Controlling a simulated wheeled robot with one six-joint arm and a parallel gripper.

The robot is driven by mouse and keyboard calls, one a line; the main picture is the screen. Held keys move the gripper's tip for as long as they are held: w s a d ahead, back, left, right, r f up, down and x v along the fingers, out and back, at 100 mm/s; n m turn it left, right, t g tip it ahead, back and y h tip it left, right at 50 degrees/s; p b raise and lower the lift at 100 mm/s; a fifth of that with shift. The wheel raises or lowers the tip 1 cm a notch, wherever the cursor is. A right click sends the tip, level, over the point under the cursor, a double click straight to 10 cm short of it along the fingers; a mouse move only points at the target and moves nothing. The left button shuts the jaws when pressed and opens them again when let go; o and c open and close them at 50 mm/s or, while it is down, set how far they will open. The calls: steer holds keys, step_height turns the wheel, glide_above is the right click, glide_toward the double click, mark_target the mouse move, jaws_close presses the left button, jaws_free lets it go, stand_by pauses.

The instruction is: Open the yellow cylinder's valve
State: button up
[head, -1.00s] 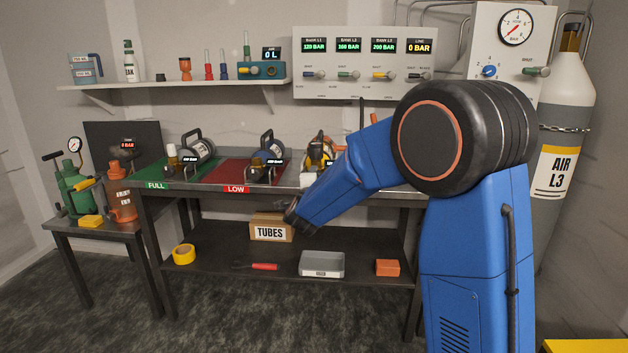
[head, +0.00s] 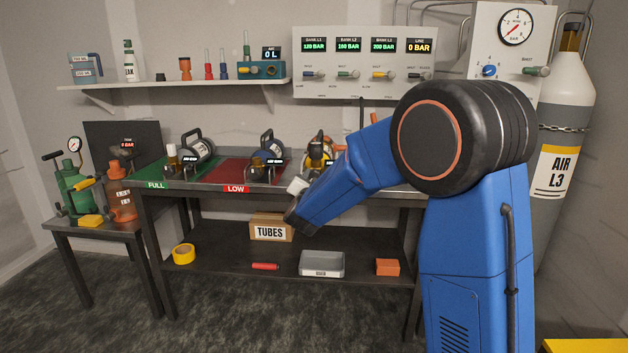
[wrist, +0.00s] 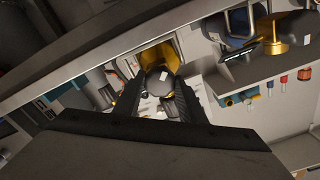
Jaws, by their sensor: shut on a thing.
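The yellow cylinder (head: 316,146) lies on the bench in the head view, partly hidden behind my blue arm. It has a dark carrying handle. In the wrist view a yellow surface (wrist: 160,53) shows beyond the fingers, with a dark rounded knob, its valve (wrist: 159,80), in front. My gripper (wrist: 157,97) has its two dark fingers on either side of this knob and is shut on it. The contact itself is partly hidden by the fingers. In the head view my fingertips and the valve are hidden by my arm.
A panel (head: 364,62) reads LINE 0 BAR. The lower shelf holds a TUBES box (head: 270,232) and a grey tray (head: 322,264).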

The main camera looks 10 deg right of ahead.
steer(key=n, duration=2.6)
steer(key=shift+s+d+f, duration=0.1)
steer(key=shift+d, duration=0.05)
steer(key=shift+n, duration=0.4)
steer(key=o, duration=1)
steer(key=shift+o, duration=0.2)
steer(key=shift+s, duration=0.1)
steer(key=v, duration=1.7)
